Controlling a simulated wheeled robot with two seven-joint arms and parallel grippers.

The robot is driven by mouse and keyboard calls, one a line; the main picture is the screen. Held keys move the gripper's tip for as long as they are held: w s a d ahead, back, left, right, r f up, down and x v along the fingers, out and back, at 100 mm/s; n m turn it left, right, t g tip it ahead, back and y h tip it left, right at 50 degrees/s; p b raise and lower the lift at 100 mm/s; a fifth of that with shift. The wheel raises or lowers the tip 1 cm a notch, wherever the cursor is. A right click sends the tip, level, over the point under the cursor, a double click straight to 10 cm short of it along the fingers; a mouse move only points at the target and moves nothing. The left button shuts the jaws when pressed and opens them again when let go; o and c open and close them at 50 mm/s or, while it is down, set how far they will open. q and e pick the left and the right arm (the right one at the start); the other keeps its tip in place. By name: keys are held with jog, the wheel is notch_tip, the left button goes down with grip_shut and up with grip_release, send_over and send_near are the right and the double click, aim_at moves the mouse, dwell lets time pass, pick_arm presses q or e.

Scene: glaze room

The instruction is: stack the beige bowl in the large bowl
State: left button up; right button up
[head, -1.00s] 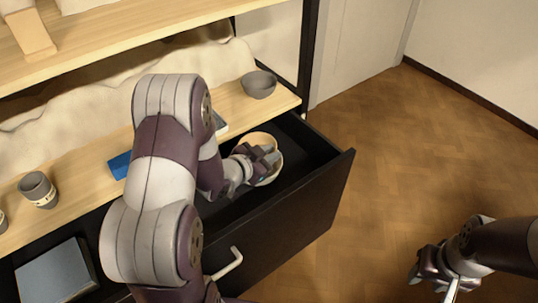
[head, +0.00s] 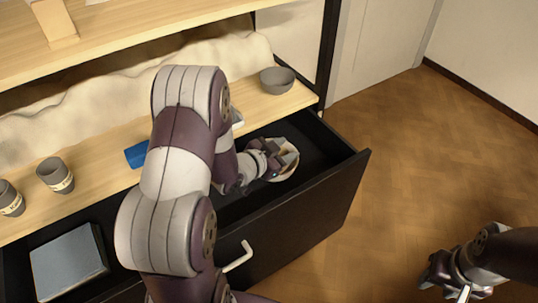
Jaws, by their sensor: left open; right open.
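The beige bowl (head: 292,170) sits inside the open black drawer, near its right end, partly hidden by my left gripper. My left gripper (head: 276,160) is open, with its fingers over the bowl; whether they touch it I cannot tell. A grey bowl (head: 277,82) stands upright and apparently empty on the wooden shelf top behind the drawer; it is the only other bowl in view. My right gripper (head: 437,278) is open and empty above the floor at the lower right, far from both bowls.
The drawer (head: 300,215) is pulled out, with a white handle (head: 238,257). Two grey cups (head: 55,175) and a blue object (head: 137,154) stand on the shelf top. A blue-grey slab (head: 68,263) lies at the lower left. An upper shelf (head: 150,31) overhangs the back. Floor at right is clear.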

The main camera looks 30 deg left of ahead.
pick_arm(q)
jog(key=s+a+r+n+g+y+p, duration=0.2)
jog(key=s+a+r+g+y+p, duration=0.15)
jog(key=s, duration=0.65)
jog(key=s+d+r+n+g, duration=0.3)
jog(key=s+d+n+g, duration=0.1)
jog(key=s+d+g, duration=0.5)
notch_tip(320, 180, up, 38)
jog(key=p, duration=3.7)
jog(key=shift+s+a+f+t+p, duration=0.25)
jog(key=shift+s+a+t+p, duration=0.05)
jog(key=shift+t+p, duration=0.15)
